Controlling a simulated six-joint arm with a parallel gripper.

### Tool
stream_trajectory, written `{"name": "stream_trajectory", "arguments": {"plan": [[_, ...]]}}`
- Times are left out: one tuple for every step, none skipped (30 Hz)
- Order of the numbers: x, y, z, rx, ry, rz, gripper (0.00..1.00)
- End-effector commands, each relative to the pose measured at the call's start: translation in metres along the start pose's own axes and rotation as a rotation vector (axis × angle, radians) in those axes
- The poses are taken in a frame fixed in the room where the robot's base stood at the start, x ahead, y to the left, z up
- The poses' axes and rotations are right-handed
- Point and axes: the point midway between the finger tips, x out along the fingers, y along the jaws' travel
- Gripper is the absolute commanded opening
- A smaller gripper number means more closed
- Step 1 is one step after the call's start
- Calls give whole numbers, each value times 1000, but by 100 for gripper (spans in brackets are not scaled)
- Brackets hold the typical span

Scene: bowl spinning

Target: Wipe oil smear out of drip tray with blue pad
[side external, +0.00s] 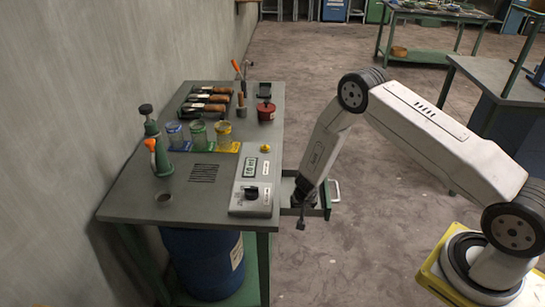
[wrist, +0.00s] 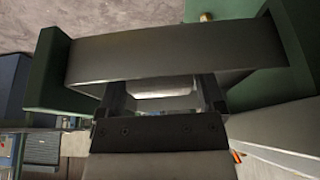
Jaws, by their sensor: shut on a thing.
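In the wrist view, green walls (wrist: 45,80) and a wide dark grey face (wrist: 180,55) surround my gripper (wrist: 164,88). Its fingers are spread around a pale grey thing (wrist: 165,87) and shut on it. I cannot tell whether this is the pad, as no blue shows on it. The oil smear is not visible.
The workbench (side external: 115,205) carries a grey control box (side external: 251,185) close to my arm. Open floor (side external: 340,265) lies right of the bench.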

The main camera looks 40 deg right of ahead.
Motion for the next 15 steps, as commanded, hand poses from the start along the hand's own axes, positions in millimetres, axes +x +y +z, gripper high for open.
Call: {"name": "stream_trajectory", "arguments": {"plan": [[-2,0,-3,3,2,-1,32],[-11,-1,-7,4,5,-3,32],[-20,-1,-11,5,5,-3,32],[-20,0,-10,3,3,-2,32],[-22,0,-11,3,3,-1,32],[-24,0,-12,3,3,-1,32],[-26,0,-13,3,3,-2,32],[-29,0,-14,3,4,-2,32],[-32,0,-16,4,4,-2,32],[-34,0,-16,4,4,-2,32],[-37,0,-18,3,4,-2,32],[-40,0,-19,4,4,-2,32],[-43,0,-20,3,4,-2,32],[-45,0,-21,4,4,-2,32],[-49,0,-23,4,4,-2,32]]}}
